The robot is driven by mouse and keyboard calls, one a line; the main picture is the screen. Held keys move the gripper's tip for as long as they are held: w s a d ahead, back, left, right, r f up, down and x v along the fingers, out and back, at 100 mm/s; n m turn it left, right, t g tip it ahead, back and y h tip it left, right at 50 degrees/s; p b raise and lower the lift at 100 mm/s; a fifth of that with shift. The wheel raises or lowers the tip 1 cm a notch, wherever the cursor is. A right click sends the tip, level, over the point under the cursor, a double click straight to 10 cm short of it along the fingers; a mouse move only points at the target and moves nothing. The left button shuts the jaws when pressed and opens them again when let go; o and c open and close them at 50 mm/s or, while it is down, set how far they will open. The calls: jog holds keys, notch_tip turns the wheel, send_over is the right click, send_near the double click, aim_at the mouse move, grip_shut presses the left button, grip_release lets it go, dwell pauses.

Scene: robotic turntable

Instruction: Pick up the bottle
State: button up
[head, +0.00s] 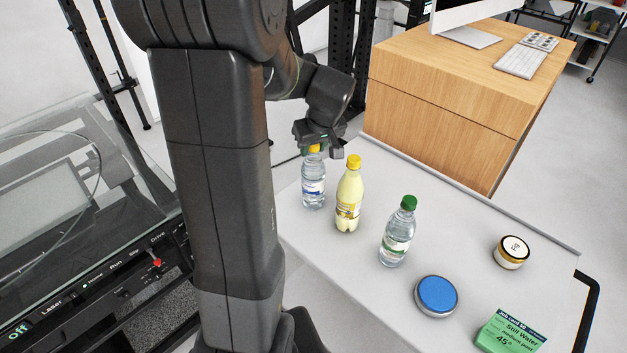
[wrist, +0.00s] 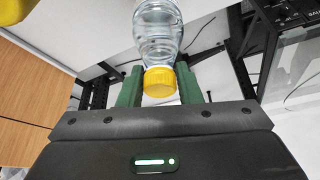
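A clear water bottle (head: 313,185) with a blue-and-white label and a yellow cap stands upright at the far left of the grey table. My gripper (head: 318,148) is above it, around its top. In the wrist view the yellow cap (wrist: 160,82) lies between the green fingers of my gripper (wrist: 159,85), with the clear bottle body beyond. The fingers are apart, with small gaps beside the cap. Two other bottles stand to the right: a pale yellow one (head: 349,197) with a yellow cap, and a clear one (head: 398,234) with a green cap.
The grey table (head: 450,215) also holds a blue-lidded tin (head: 436,296), a white-lidded jar (head: 511,251) and a green box (head: 510,331) reading "Still Water". The yellow bottle stands close beside my gripper. A wooden cabinet (head: 455,95) stands behind the table.

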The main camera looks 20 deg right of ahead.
grip_shut()
jog(key=shift+r, duration=0.2)
